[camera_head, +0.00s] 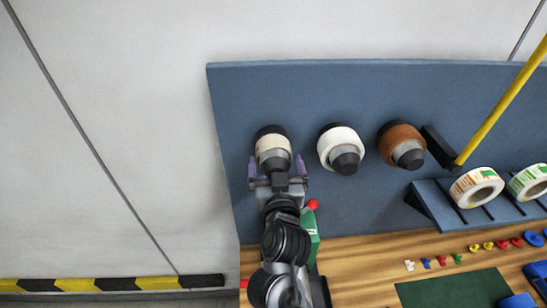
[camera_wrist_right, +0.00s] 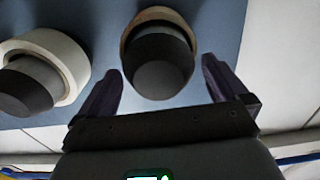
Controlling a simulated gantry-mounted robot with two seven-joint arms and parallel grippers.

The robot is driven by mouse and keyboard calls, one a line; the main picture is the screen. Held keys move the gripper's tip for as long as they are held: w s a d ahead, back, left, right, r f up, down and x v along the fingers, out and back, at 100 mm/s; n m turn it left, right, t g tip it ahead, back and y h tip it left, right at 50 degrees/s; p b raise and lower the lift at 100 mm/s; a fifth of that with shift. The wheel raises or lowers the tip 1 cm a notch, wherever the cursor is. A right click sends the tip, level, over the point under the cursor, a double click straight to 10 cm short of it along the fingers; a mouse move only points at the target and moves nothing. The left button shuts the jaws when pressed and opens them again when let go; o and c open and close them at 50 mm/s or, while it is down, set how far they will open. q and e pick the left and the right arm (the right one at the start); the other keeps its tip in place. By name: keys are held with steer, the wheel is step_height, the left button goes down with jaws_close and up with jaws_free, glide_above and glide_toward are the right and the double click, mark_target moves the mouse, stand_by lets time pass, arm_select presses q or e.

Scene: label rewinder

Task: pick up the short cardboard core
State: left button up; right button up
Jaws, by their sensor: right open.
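A short cream-tan core (camera_head: 270,143) sits around the leftmost dark spindle on the blue upright panel. In the right wrist view its tan rim (camera_wrist_right: 154,14) shows behind the dark spindle end (camera_wrist_right: 162,78), which hides much of it. My right gripper (camera_head: 277,168) is open in front of this spindle. In the right wrist view the gripper's fingers (camera_wrist_right: 163,70) stand on either side of the spindle end, with gaps visible on both sides. They do not appear to hold the core. My left gripper is not in view.
A white roll (camera_head: 336,140) and a brown roll (camera_head: 396,136) sit on neighbouring spindles to the right. A yellow bar (camera_head: 505,98) slants at the right. Label rolls (camera_head: 476,187) rest on a blue rack. Small coloured parts and a green mat (camera_head: 453,290) lie on the wooden table.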

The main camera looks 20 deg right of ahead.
steer(key=shift+b+x, duration=0.65)
steer(key=shift+x, duration=0.45)
steer(key=shift+w+d+b, duration=0.15)
steer(key=shift+w+b, duration=0.15)
steer(key=shift+w, duration=0.35)
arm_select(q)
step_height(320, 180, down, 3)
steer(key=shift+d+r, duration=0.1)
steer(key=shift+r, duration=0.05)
arm_select(e)
steer(key=c, duration=0.7)
steer(key=shift+o, duration=0.2)
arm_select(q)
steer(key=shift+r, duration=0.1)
